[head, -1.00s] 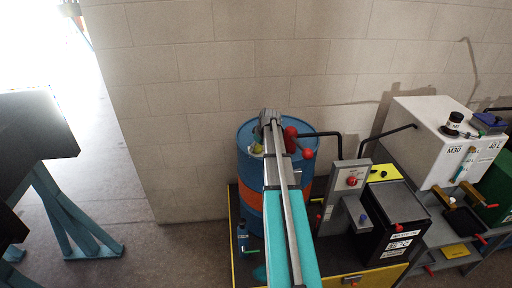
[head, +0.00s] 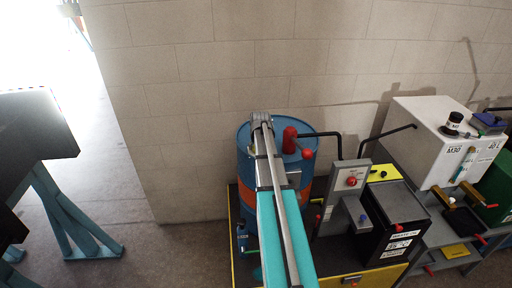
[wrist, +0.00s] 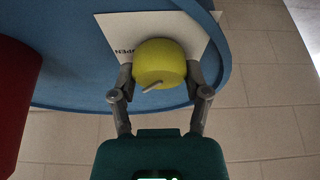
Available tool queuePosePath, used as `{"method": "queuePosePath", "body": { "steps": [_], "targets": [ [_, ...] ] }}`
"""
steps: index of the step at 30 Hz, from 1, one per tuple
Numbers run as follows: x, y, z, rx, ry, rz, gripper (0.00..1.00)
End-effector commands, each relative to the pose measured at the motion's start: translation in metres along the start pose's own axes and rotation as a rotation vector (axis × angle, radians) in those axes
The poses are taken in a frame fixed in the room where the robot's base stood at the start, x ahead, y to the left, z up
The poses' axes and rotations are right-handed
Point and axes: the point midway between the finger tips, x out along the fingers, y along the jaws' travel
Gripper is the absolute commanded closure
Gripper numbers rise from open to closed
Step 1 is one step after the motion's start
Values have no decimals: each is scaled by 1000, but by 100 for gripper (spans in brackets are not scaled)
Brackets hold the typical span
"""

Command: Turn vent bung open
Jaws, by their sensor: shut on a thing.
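The vent bung (wrist: 160,62) is a yellow round knob with a thin grey pointer on top of the blue drum (head: 243,175). In the wrist view it stands over a white label (wrist: 115,27) with upside-down lettering that seems to read OPEN, partly covered by the bung. My gripper (wrist: 160,78) has one finger on each side of the bung and is shut on it. The pointer slants down and to the left in the wrist view. In the head view my arm hides most of the bung and the fingertips.
A red pump part (head: 290,140) stands on the drum right of my arm; its red side also shows at the left of the wrist view (wrist: 14,105). A black hose runs right from it. A white tank (head: 430,140) and black box (head: 393,220) stand right. A block wall is close behind.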

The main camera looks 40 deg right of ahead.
Motion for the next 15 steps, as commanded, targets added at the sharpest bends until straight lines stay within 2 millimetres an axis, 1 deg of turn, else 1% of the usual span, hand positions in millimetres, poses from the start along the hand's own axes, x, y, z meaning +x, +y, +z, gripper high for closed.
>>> {"method": "queuePosePath", "body": {
  "steps": [15],
  "targets": [
    [0, -1, 1, 422, -3, 174, 86]
  ]
}}
